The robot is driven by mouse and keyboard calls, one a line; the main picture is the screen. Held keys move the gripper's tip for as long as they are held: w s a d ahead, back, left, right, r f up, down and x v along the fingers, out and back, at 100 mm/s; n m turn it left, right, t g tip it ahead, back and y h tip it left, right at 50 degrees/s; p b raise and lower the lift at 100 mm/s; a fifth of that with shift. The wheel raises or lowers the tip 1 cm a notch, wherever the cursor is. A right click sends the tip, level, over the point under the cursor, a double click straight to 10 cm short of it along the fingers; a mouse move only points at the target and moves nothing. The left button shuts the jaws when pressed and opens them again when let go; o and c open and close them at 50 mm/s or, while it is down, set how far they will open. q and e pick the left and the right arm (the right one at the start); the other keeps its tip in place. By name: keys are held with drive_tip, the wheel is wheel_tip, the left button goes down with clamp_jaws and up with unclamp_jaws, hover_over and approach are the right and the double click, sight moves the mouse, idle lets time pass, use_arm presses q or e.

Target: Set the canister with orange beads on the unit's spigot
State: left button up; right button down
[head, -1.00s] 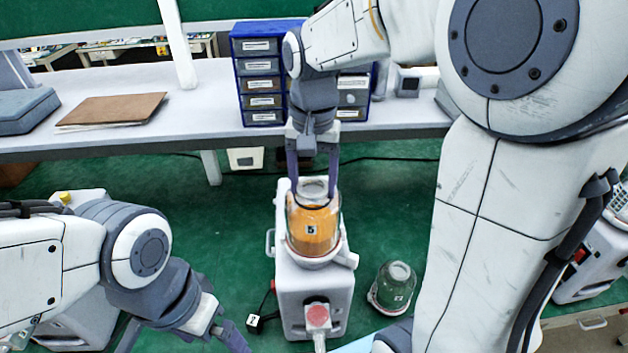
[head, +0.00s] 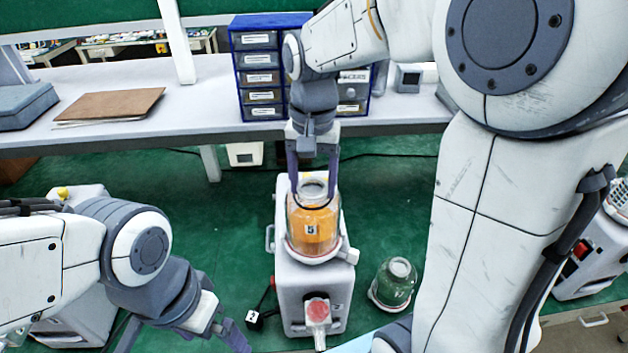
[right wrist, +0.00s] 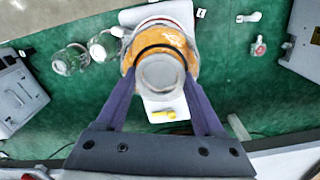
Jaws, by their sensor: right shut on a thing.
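The canister with orange beads (head: 313,232) is clear, with a label that reads 5, and stands upright over the white pump unit (head: 298,283). My right gripper (head: 313,200) is shut on its upper part from above. The canister's lower end is at the unit's round collar. The spigot is hidden beneath it, so I cannot tell if it is fully seated. In the right wrist view the orange canister (right wrist: 166,62) is between the fingers. My left gripper (head: 222,335) is at the lower left, partly cut off by the frame, away from the canister.
A canister with green contents (head: 394,283) stands on the green surface to the right of the unit. A bench with blue drawers (head: 262,75) runs behind. Another white unit (head: 590,258) is at far right.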

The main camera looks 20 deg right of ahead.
drive_tip(key=shift+f+b, duration=0.35)
drive_tip(key=shift+f, duration=0.25)
unclamp_jaws()
drive_tip(key=shift+r, duration=0.1)
wheel_tip(320, 180, up, 10)
drive_tip(key=b, duration=0.1)
drive_tip(key=shift+r, duration=0.15)
wheel_tip(320, 180, down, 10)
drive_tip(key=shift+f+p, duration=0.25)
drive_tip(key=shift+p, duration=0.3)
drive_tip(key=shift+r, duration=0.3)
